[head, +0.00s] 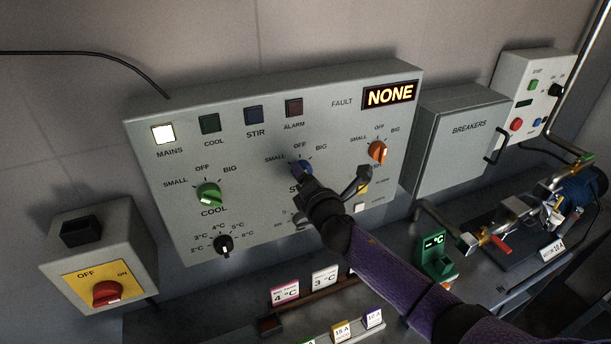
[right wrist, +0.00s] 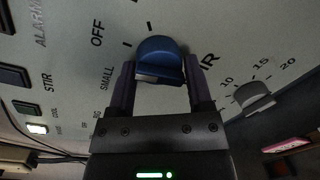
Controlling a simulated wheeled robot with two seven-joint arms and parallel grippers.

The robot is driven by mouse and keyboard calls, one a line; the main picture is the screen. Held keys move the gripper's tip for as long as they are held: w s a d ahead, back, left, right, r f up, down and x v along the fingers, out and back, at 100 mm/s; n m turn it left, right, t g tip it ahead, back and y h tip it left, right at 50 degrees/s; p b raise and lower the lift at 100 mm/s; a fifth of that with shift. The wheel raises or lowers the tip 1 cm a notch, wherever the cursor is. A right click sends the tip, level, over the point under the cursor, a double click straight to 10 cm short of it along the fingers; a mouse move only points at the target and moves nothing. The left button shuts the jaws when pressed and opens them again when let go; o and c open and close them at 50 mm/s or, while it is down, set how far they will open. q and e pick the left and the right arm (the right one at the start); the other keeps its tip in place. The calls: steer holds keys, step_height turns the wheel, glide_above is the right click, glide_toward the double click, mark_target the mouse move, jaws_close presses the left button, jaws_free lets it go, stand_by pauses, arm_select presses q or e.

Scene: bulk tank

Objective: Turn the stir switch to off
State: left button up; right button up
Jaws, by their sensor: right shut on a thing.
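The stir switch is a blue rotary knob (head: 304,166) at the middle of the grey control panel, with SMALL, OFF and BIG printed around it. It also shows in the right wrist view (right wrist: 156,50), between the two dark fingers. My right gripper (right wrist: 161,85) is shut on the knob, one finger on each side. In the head view my right gripper (head: 303,182) covers the lower part of the knob and part of the STIR label. Which mark the knob points at I cannot tell. The STIR lamp (head: 254,115) looks dark. My left gripper is out of view.
A green COOL knob (head: 209,194) sits to the left and an orange knob (head: 378,152) to the right. A black temperature knob (head: 223,245) is below. The lit MAINS lamp (head: 163,135) and a display (head: 390,95) reading NONE are above. A breaker box (head: 462,140) adjoins the panel.

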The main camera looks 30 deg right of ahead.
steer(key=shift+r+m, duration=0.1)
steer(key=shift+m, duration=0.4)
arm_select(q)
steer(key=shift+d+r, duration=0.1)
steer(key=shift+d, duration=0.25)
arm_select(e)
steer(key=shift+m, duration=0.3)
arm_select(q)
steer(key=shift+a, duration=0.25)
arm_select(e)
steer(key=shift+r, duration=0.1)
steer(key=o, duration=1.2)
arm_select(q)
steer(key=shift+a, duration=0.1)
arm_select(e)
steer(key=shift+o, duration=0.2)
